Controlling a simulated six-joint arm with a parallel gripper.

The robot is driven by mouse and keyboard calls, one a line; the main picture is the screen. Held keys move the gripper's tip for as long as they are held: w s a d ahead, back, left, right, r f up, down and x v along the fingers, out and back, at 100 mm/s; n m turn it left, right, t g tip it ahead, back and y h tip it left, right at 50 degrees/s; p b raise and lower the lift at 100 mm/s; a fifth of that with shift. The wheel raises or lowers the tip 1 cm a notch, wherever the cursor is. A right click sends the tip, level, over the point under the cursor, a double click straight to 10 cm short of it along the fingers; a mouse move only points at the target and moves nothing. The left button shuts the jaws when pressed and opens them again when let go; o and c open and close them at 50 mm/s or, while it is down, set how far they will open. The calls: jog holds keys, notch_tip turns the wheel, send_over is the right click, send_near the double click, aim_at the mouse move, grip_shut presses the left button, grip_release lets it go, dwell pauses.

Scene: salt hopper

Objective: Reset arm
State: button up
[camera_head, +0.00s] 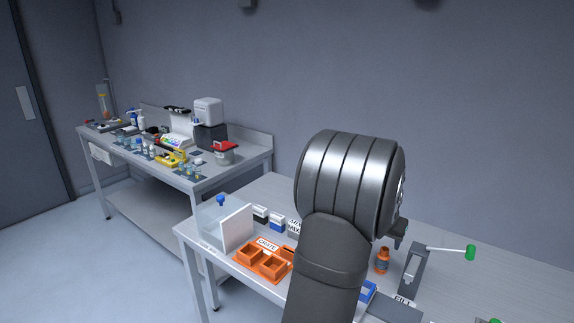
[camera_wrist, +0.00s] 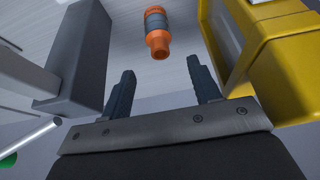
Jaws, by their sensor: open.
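My gripper (camera_wrist: 158,88) shows in the wrist view with its two dark fingers spread apart and nothing between them. Beyond the fingertips an orange bottle with a dark band (camera_wrist: 157,30) stands on the table, apart from the fingers. In the head view my arm fills the middle right, and a dark part of my gripper (camera_head: 398,236) shows at its right side. The orange bottle (camera_head: 382,262) stands just below that part. The rest of the gripper is hidden behind my arm.
A grey stand with a green-knobbed lever (camera_head: 415,268) is right of the bottle. An orange crate (camera_head: 262,262), a clear box with a white panel (camera_head: 236,229) and small labelled boxes lie left. In the wrist view a yellow housing (camera_wrist: 285,65) is close on the right.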

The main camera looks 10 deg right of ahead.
jog(key=x, duration=1)
jog(key=shift+f, duration=0.25)
notch_tip(320, 180, up, 3)
jog(key=shift+s+f, duration=0.1)
jog(key=shift+f, duration=0.05)
jog(key=shift+r, duration=0.45)
